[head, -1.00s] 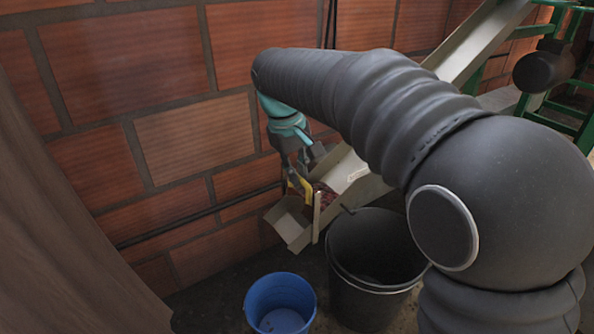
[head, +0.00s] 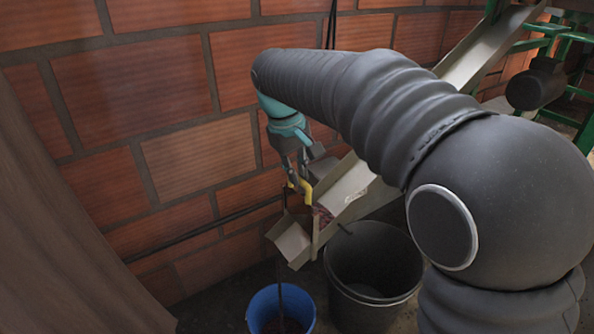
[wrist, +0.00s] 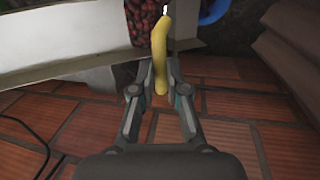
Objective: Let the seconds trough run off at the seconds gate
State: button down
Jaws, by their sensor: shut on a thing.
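The seconds trough (head: 352,188) is a pale sloping chute that comes down from the upper right. Red cherries (head: 322,214) lie in its lower part and also show in the wrist view (wrist: 140,14). My gripper (head: 294,172) is shut on the yellow gate handle (head: 304,189), above the trough's low end. The wrist view shows the yellow handle (wrist: 160,45) between the fingers (wrist: 160,72). A thin dark stream (head: 281,272) drops from the pale spout (head: 291,240) into the blue bucket (head: 263,310), which has dark reddish stuff in it. The gate plate itself is mostly hidden.
A large black bin (head: 372,262) stands right of the blue bucket, under the trough. The brick wall (head: 190,160) is close behind the gripper. A brown hanging or sack-like surface (head: 60,230) fills the left. Green frame (head: 575,60) stands at upper right.

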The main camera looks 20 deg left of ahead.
jog(key=c, duration=1.2)
grip_release()
jog(key=r, duration=0.4)
jog(key=s+a+r, duration=0.1)
jog(key=r, duration=0.6)
jog(key=shift+s+a+r, duration=0.3)
jog(key=shift+s+r, duration=0.05)
jog(key=shift+s, duration=0.05)
